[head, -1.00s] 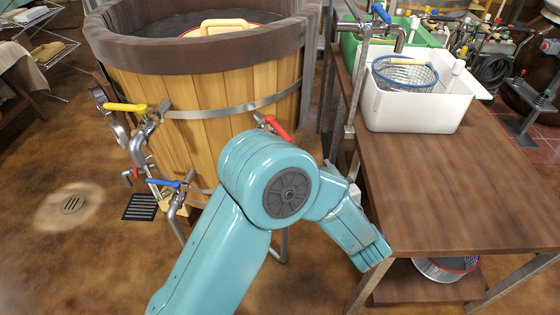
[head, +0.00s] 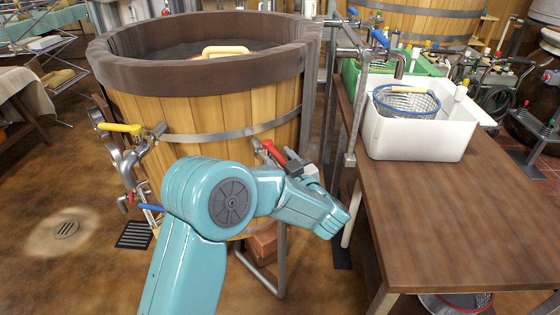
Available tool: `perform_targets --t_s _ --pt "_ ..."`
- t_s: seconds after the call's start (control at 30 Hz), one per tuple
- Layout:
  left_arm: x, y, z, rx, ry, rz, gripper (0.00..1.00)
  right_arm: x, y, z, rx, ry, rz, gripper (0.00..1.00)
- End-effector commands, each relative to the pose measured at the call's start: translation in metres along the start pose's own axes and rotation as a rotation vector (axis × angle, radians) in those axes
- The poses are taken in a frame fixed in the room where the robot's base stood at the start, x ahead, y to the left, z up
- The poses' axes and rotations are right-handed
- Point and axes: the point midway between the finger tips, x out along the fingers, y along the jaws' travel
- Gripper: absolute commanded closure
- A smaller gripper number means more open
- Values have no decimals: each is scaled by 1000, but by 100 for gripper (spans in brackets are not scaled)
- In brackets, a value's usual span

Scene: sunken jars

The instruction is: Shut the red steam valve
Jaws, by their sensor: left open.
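The red steam valve's lever handle (head: 272,151) slants down to the right on the front of the wooden tub, with grey metal fittings beside it. My left arm reaches up from the bottom of the head view, bends at the elbow and passes in front of the lower tub. My left gripper (head: 286,158) is open, its grey jaws close to the lower right end of the red handle. I cannot tell whether the jaws touch the handle or stand around it. The arm hides the pipework below the valve. My right gripper is not in view.
The wooden tub (head: 225,103) has a yellow-handled valve (head: 120,128) and a blue-handled valve (head: 150,207) at left. A wooden table (head: 465,220) with a white basin (head: 418,138) stands close on the right.

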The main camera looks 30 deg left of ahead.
Motion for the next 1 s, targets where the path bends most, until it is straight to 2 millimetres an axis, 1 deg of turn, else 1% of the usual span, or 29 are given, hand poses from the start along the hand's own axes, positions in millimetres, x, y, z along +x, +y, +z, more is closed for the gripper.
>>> perform_targets --t_s 0.1,0.37,0.47,0.5,0.53,0.83,1.0 --pt "7 0 0 1 0 0 53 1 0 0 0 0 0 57" --pt "7 2 0 1 0 0 53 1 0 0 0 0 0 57" --pt "7 2 0 1 0 0 82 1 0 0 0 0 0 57" --pt "7 2 0 1 0 0 95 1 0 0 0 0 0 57" --pt "7 2 0 1 0 0 100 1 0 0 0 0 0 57" --pt "8 3 1 1 -2 8 100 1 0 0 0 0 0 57" --pt "12 7 2 1 -10 44 100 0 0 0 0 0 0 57"
